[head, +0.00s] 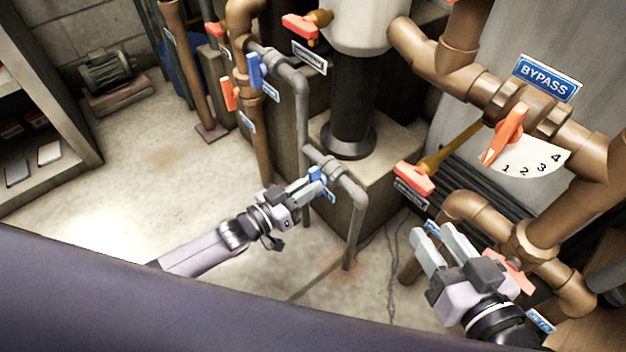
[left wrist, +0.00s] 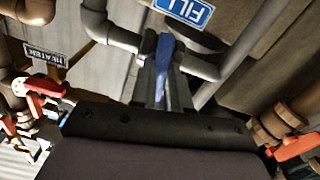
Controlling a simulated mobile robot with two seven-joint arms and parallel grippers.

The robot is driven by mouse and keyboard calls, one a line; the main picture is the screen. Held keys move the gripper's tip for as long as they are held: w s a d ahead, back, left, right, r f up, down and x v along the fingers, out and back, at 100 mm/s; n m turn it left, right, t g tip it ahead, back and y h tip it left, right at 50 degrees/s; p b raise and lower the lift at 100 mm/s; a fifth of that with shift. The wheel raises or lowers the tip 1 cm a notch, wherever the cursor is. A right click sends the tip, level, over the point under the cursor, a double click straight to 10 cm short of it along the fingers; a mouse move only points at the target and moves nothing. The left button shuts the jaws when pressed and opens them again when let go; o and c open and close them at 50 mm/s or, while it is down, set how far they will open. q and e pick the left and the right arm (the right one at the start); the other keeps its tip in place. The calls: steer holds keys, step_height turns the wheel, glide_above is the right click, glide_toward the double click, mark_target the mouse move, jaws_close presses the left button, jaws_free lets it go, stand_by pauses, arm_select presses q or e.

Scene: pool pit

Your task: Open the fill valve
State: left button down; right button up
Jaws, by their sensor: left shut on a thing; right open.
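The fill valve has a blue lever handle (head: 317,175) on a thin grey pipe (head: 338,170) low in the middle of the head view. In the left wrist view the blue handle (left wrist: 164,68) stands across the grey pipe, with a blue FILL sign (left wrist: 184,10) beside it. My left gripper (head: 308,187) is shut on this handle, which shows between its fingers in the left wrist view (left wrist: 158,80). The fingers hide part of the handle and the valve body. My right gripper (head: 441,240) is open and empty at the lower right, in front of brown pipes.
A red bypass handle (head: 507,132) sits on a numbered dial (head: 535,160) under a BYPASS sign (head: 547,78). Other red handles (head: 414,179) and (head: 301,28) and another blue handle (head: 255,70) are on nearby pipes. A pump motor (head: 108,72) stands at the back left. The floor (head: 150,180) at left is clear.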

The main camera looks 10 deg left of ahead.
arm_select(q)
steer(key=n+b, duration=0.1)
steer(key=n, duration=1.5)
steer(key=shift+s+b, duration=0.1)
steer(key=shift+b, duration=0.3)
steer(key=c, duration=1)
jaws_free()
steer(key=p+v, duration=0.2)
steer(key=v, duration=0.5)
steer(key=shift+p, duration=0.3)
